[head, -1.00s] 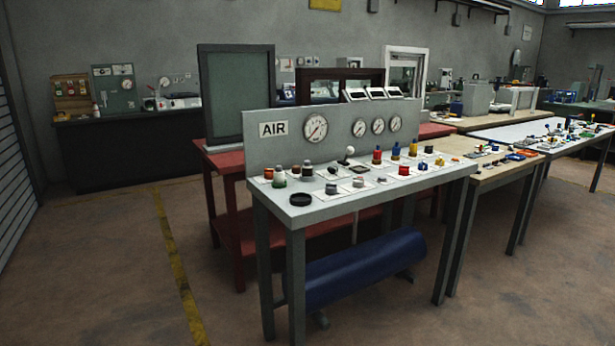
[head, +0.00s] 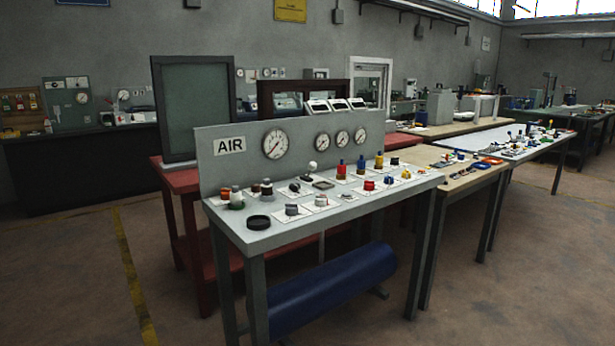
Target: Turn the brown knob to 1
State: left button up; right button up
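The grey table (head: 400,188) with the upright panel marked AIR stands ahead of me. Neither of my grippers is in view.
Knobs and buttons in several colours, a black round piece (head: 258,222) and gauges crowd the table. A blue cylinder (head: 330,290) lies below it. Wooden (head: 470,180) and white tables extend right. The floor (head: 180,290) at front left is clear.

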aim_at(255, 187)
jog(key=i, duration=0.85)
jog(key=u, duration=0.5)
